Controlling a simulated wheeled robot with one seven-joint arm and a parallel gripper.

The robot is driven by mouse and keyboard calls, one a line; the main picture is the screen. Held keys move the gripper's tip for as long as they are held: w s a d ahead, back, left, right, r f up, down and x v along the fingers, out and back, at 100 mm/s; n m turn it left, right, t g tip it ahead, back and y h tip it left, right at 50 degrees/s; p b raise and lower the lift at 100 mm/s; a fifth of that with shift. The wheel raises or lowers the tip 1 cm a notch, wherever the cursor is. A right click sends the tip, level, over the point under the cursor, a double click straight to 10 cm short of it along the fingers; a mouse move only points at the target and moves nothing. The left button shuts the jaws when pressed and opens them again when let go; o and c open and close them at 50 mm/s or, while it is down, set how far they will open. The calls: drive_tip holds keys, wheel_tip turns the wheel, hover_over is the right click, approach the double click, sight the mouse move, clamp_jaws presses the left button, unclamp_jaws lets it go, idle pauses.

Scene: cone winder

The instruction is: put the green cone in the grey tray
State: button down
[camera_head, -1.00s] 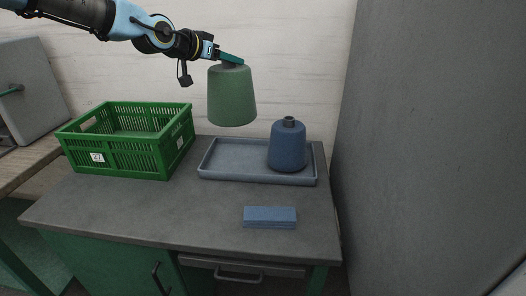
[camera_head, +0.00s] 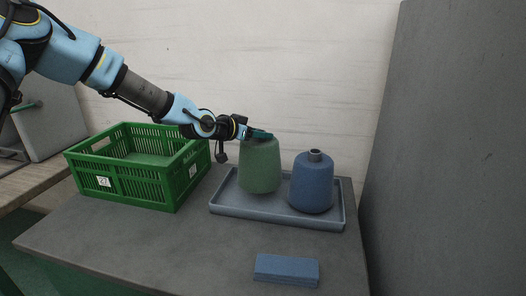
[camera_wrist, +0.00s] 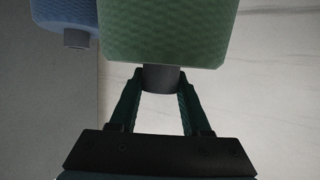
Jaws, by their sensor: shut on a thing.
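The green cone (camera_head: 260,167) is upright at the left part of the grey tray (camera_head: 222,206), beside the blue cone (camera_head: 312,183). Its base appears at or just above the tray floor; I cannot tell if it touches. My gripper (camera_head: 262,135) is at the cone's top. In the wrist view my gripper (camera_wrist: 160,88) is shut on the dark tube end of the green cone (camera_wrist: 168,30), one finger on each side. The blue cone also shows at the upper left of the wrist view (camera_wrist: 66,14).
A green slatted crate (camera_head: 123,187) stands left of the tray on the grey table (camera_head: 190,240). A blue block (camera_head: 287,269) lies in front of the tray. A grey wall-like panel (camera_head: 450,150) rises on the right.

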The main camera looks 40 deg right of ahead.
drive_tip(key=shift+f+p, duration=0.6)
drive_tip(key=shift+f, duration=1.7)
drive_tip(key=shift+c, duration=1.8)
unclamp_jaws()
drive_tip(key=shift+f, duration=0.1)
drive_tip(key=shift+a, duration=0.2)
drive_tip(key=b+v, duration=0.3)
drive_tip(key=v, duration=0.8)
drive_tip(key=shift+a+r, duration=0.25)
drive_tip(key=shift+a, duration=0.1)
